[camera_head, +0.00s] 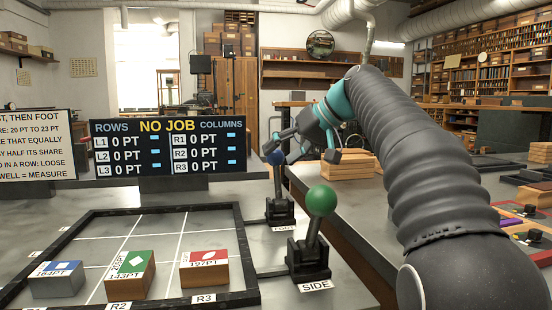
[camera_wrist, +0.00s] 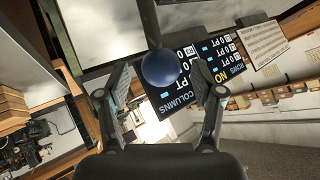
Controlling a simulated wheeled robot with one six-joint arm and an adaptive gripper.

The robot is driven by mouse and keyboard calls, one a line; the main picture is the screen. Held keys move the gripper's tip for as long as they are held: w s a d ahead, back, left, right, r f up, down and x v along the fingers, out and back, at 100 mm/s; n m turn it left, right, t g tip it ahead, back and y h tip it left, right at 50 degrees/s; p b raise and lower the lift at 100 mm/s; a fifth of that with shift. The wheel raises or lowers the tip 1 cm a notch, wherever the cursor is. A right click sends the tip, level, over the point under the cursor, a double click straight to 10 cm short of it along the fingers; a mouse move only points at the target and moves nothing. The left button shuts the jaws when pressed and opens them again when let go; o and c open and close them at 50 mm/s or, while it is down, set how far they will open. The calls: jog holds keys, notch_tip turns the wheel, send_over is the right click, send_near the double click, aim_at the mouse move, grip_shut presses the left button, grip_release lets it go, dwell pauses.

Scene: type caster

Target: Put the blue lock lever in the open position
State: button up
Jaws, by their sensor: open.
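The blue lock lever is a dark stem with a blue ball knob (camera_head: 277,157) on a black base (camera_head: 280,209), standing on the bench behind the green-knobbed lever. It looks nearly upright in the head view. My gripper (camera_head: 287,147) is open at the knob's height, and its fingers overlap the knob in that view. In the wrist view the blue knob (camera_wrist: 160,69) shows between the two spread fingers of my gripper (camera_wrist: 158,85), near their tips, with visible gaps on both sides. No grip on it shows.
A lever with a green ball (camera_head: 321,201), labelled SIDE, stands nearer, tilted right. A black frame (camera_head: 247,262) to the left holds several blocks, including a red-topped one (camera_head: 205,267). A NO JOB display (camera_head: 168,146) stands behind. Wooden boards (camera_head: 348,164) are stacked at the right.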

jog(key=v, duration=0.9)
jog(key=shift+r, duration=0.15)
jog(key=shift+s+d, duration=0.1)
